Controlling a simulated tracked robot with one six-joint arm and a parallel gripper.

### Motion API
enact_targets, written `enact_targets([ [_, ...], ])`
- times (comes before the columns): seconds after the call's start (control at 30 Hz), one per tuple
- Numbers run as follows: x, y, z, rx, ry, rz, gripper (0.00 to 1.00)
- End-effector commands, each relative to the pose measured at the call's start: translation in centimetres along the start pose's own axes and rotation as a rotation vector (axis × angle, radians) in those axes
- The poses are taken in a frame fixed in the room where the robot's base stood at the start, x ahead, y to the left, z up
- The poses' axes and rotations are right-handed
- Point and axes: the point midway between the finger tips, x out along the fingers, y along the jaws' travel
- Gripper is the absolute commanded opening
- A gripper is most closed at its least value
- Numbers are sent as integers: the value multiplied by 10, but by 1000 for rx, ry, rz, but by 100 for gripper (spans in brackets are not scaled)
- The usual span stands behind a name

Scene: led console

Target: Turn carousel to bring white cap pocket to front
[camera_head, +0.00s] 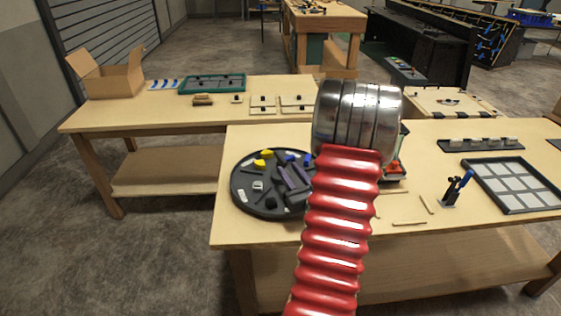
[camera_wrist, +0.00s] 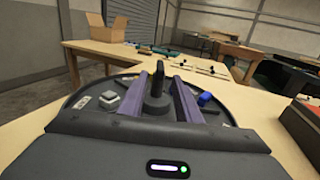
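The carousel (camera_head: 240,168) is a round dark disc on the near table, with small coloured pieces around it. A white piece (camera_head: 257,186) sits on its left side and also shows left of my fingers in the wrist view (camera_wrist: 108,99). Yellow pieces (camera_head: 264,155) are at the back left, blue pieces (camera_head: 291,158) at the back, and a black piece (camera_head: 270,203) at the near edge. My gripper (camera_head: 289,174) is over the disc. In the wrist view, its purple fingers (camera_wrist: 160,77) are apart, either side of an upright black knob (camera_wrist: 158,70). Gaps show beside the knob.
My red arm hides the carousel's right side. A black and blue tool (camera_head: 456,188) stands upright on the right, beside a gridded tray (camera_head: 515,184). Thin wooden strips (camera_head: 409,222) lie right of my arm. A back table holds an open cardboard box (camera_head: 110,79).

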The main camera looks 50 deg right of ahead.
Motion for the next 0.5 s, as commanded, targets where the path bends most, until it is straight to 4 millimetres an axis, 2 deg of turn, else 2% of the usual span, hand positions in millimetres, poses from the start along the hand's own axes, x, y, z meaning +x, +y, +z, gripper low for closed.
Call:
enact_targets([
  [0.3,49,1,0,0,0,2,30],
  [0.5,67,1,0,1,0,1,30],
])
